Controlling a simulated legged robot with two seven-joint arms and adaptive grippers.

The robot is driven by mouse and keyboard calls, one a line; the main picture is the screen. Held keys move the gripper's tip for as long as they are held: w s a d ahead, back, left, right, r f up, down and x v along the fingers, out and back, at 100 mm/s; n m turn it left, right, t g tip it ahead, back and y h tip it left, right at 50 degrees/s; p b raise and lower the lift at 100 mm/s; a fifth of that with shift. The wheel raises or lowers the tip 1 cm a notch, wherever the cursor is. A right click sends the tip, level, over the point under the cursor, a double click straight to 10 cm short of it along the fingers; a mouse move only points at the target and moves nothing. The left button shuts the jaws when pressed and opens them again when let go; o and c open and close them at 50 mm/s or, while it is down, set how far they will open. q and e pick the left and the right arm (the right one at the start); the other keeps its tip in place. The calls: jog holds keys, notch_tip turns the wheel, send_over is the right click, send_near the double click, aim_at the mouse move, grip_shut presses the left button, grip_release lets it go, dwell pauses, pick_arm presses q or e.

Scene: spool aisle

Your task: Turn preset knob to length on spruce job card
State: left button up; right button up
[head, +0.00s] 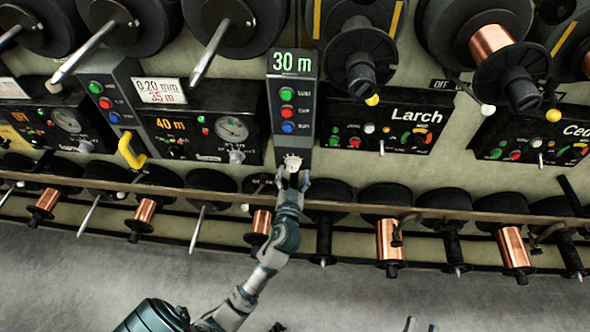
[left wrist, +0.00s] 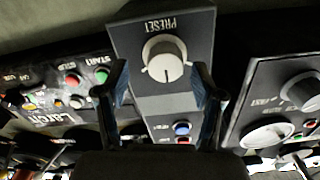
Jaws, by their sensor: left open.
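The white preset knob (head: 292,162) sits at the bottom of a grey control column (head: 306,125) whose display reads 30 m. In the left wrist view the knob (left wrist: 165,58) shows under the upside-down word PRESET. My left gripper (head: 293,180) is open at the knob; in the left wrist view its fingers (left wrist: 160,75) stand on either side, with visible gaps. Only tips of my right gripper (head: 420,326) show at the bottom edge.
A black panel labelled Larch (head: 390,125) is right of the column. Another black panel (head: 205,125) reading 40 m is left, beside a yellow handle (head: 131,151). Spools hang above, and a rail (head: 400,210) with copper spools runs below. The grey floor (head: 90,270) is clear.

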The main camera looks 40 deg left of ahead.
pick_arm(q)
jog(key=shift+w+a+f, duration=0.1)
jog(key=shift+w+a, duration=0.35)
jog(key=shift+a, duration=0.15)
jog(key=shift+w+a+f, duration=0.1)
jog(key=shift+w+a, duration=0.2)
jog(key=shift+a, duration=0.25)
jog(key=shift+d, duration=0.4)
jog(key=shift+c, duration=0.7)
jog(key=shift+d, duration=0.15)
jog(key=c, duration=0.4)
jog(key=shift+r, duration=0.2)
jog(key=c, duration=0.6)
jog(key=shift+s+a, duration=0.1)
jog(key=shift+a, duration=0.1)
pick_arm(e)
jog(key=shift+s+a+r, duration=0.15)
jog(key=shift+a+r, duration=0.25)
jog(key=shift+a, duration=0.05)
